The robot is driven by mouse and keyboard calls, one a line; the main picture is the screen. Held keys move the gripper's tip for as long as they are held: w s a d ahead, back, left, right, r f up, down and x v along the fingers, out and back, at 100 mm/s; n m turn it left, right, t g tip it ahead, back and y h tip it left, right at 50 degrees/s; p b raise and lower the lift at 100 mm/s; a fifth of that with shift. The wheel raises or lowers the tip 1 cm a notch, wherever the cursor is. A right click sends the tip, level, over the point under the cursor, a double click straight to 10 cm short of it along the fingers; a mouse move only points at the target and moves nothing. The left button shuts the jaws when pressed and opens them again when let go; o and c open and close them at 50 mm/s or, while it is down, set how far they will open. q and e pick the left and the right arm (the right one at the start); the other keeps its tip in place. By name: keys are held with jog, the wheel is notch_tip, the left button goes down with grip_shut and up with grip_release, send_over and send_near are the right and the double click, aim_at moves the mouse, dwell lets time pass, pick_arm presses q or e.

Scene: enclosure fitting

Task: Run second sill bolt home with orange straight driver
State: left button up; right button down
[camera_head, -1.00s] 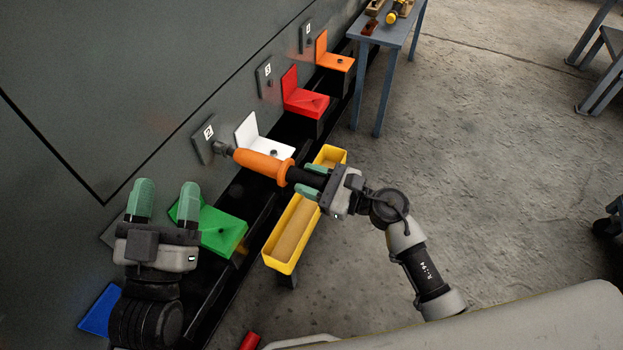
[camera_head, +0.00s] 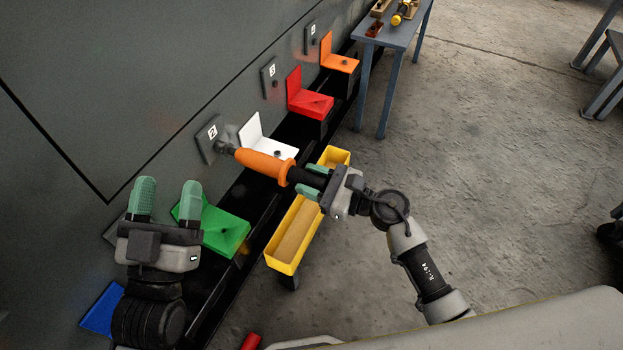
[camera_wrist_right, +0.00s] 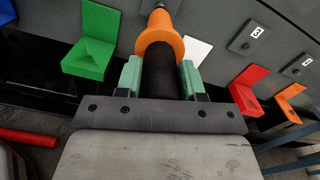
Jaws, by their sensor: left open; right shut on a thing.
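The orange straight driver (camera_head: 264,165) is held by my right gripper (camera_head: 312,184), which is shut on its black rear part. Its metal nose points at the dark plate marked 2 (camera_head: 211,134) on the grey wall. The nose end is at the plate's lower right; the bolt there is hidden, and I cannot tell whether it touches. My left gripper (camera_head: 167,200) is open and empty in front of the wall, near the green bracket (camera_head: 224,230).
White (camera_head: 264,143), red (camera_head: 309,98) and orange (camera_head: 341,62) brackets line the sill; a blue one (camera_head: 100,311) is lower left. Plates 3 (camera_head: 271,77) and 4 (camera_head: 311,38) carry bolts. A yellow bin (camera_head: 284,265) stands below the driver. A table (camera_head: 401,37) is at the back.

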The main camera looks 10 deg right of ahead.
pick_arm(q)
jog(key=shift+s+d+r+t, duration=0.1)
jog(key=shift+s+r+t, duration=0.2)
jog(key=shift+r+t, duration=0.15)
pick_arm(e)
jog(key=shift+w+a+r, duration=0.1)
jog(key=shift+a+r, duration=0.15)
dwell(0.7)
jog(key=shift+d, duration=0.1)
